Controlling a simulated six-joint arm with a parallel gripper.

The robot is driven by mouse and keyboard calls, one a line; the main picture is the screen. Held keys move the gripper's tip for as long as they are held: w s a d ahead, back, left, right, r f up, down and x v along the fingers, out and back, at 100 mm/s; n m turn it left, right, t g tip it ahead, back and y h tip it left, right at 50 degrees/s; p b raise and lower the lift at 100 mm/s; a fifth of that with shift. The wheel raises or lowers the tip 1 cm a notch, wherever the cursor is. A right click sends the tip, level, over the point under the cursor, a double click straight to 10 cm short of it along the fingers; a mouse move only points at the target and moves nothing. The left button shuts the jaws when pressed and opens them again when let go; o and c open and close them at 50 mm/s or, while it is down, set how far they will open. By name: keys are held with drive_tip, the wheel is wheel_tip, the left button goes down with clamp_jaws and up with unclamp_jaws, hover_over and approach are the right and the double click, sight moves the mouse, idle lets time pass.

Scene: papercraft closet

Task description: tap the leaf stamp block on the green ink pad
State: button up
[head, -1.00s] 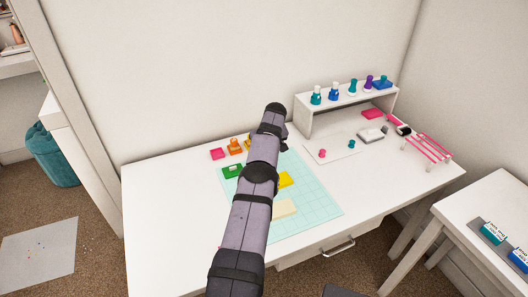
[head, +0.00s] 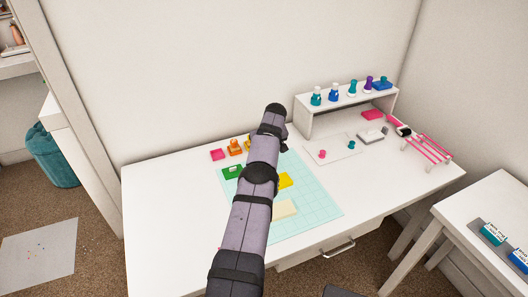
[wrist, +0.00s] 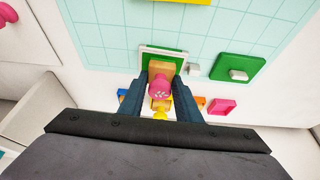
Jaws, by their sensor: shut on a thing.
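My gripper (wrist: 158,96) is shut on a wooden stamp block (wrist: 160,68) with a pink knob (wrist: 159,85) that carries a pale print. The green ink pad (wrist: 174,53), in a pale frame, lies on the cutting mat under the far end of the block. The block overlaps the pad in the wrist view; whether it touches the pad I cannot tell. The block's stamping face is hidden. In the head view my arm hides the gripper, the block and the ink pad.
A green lid-like piece (wrist: 238,67) with a pale knob lies beside the ink pad, with a small white block (wrist: 193,70) between them. A shelf (head: 345,102) with bottles stands at right.

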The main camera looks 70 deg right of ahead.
drive_tip(key=shift+f, duration=0.45)
idle(0.9)
drive_tip(key=o, duration=0.6)
drive_tip(key=shift+c, duration=0.2)
drive_tip(key=c, duration=0.6)
drive_tip(key=shift+o, duration=0.2)
drive_tip(key=shift+r, duration=0.1)
drive_tip(key=shift+r+p, duration=2.1)
drive_tip(key=shift+r, duration=0.9)
